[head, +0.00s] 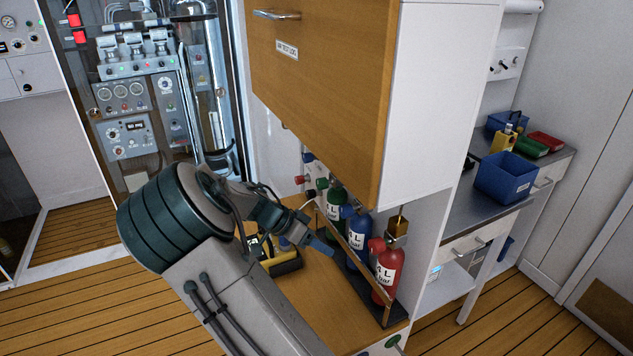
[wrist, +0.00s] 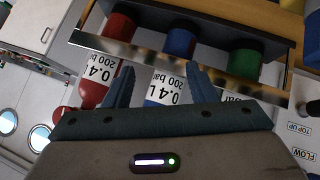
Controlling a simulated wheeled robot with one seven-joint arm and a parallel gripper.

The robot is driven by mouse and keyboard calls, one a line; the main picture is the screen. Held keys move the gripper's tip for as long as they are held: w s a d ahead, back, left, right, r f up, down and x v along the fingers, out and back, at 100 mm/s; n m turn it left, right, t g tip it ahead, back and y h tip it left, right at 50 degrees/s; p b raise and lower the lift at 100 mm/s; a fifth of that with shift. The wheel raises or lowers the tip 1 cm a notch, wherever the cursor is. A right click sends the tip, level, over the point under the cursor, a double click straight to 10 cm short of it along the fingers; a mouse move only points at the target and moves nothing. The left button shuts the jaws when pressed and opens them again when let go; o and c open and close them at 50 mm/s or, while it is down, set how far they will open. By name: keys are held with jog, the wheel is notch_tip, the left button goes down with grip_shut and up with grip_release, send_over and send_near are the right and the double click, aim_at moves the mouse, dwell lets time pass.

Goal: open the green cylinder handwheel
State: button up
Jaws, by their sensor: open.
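The green cylinder (head: 337,196) stands at the far end of a row in a rack under the wooden cabinet. The blue cylinder (head: 357,232) stands in the middle and the red cylinder (head: 388,268) at the near end. My gripper (head: 322,246) is in front of the rack rail, fingers apart and empty. In the wrist view its fingers (wrist: 160,80) point at the cylinders, with the blue one between them.
A yellow and black object (head: 280,262) lies on the wooden surface behind my gripper. The wooden cabinet (head: 320,80) overhangs the cylinders. A blue bin (head: 506,178) stands on the bench at right.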

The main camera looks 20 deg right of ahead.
jog(key=w+a+r+m+t+h+p, duration=0.1)
jog(key=w+a+r+m+h, duration=0.15)
jog(key=w+h, duration=0.3)
jog(key=m+t+h, duration=0.2)
jog(key=t+h, duration=0.1)
jog(key=h, duration=0.1)
send_near(318, 184)
jog(key=d+p, duration=0.2)
jog(key=d, duration=0.2)
jog(key=d+p, duration=0.3)
jog(key=d, duration=0.2)
jog(key=shift+w+d+r, duration=0.1)
jog(key=shift+w+d, duration=0.1)
jog(key=shift+d, duration=0.1)
jog(key=c, duration=1)
